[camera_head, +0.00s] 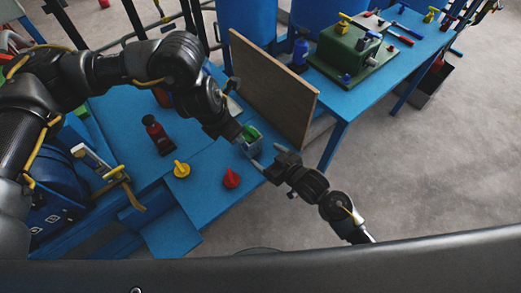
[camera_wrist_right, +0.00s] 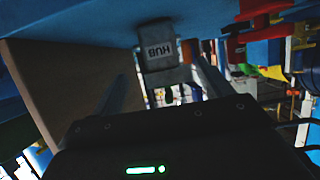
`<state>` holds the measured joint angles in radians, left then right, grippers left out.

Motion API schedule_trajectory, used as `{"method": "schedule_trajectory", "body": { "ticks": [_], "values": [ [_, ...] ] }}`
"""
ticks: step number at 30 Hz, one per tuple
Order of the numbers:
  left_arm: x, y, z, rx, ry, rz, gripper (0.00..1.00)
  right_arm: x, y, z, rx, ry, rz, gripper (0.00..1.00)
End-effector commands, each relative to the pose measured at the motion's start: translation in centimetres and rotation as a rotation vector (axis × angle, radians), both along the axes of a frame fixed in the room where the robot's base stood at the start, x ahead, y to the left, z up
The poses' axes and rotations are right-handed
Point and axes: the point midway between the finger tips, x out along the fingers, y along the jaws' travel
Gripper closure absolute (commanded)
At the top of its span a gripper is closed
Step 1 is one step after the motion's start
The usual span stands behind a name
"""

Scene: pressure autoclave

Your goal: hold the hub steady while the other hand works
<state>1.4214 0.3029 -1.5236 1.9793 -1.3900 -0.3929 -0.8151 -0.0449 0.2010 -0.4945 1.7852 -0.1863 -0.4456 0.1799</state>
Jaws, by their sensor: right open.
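The hub (camera_head: 253,148) is a small grey block with green on top, at the edge of the blue bench beside the upright brown board. Its face with the label HUB shows in the right wrist view (camera_wrist_right: 158,52). My right gripper (camera_head: 266,156) is open in front of the hub. In the right wrist view its two fingers point at the hub from either side; I cannot tell if they touch it. My left gripper (camera_head: 236,133) is just behind and left of the hub, small and partly hidden by its own wrist; its jaws are unclear.
A brown board (camera_head: 272,88) stands upright behind the hub. A yellow knob (camera_head: 181,170), a red knob (camera_head: 231,178) and a dark bottle (camera_head: 157,136) are on the near bench. A green box (camera_head: 345,50) sits on the far blue bench. Open floor lies at right.

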Motion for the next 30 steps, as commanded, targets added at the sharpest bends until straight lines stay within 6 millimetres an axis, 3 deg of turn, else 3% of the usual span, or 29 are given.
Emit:
{"method": "schedule_trajectory", "body": {
  "ticks": [15,29,30],
  "values": [
    [0.0,0.0,0.0,0.000,0.000,0.000,0.64,6.2,4.5,-3.2,0.001,0.002,0.000,0.22],
    [0.0,0.0,0.0,0.000,0.000,0.000,0.64,7.1,5.1,-3.6,-0.001,0.001,0.000,0.22],
    [0.0,0.0,0.0,0.000,0.000,0.000,0.64,7.1,5.1,-3.6,-0.001,0.001,0.000,0.26]
  ]
}}
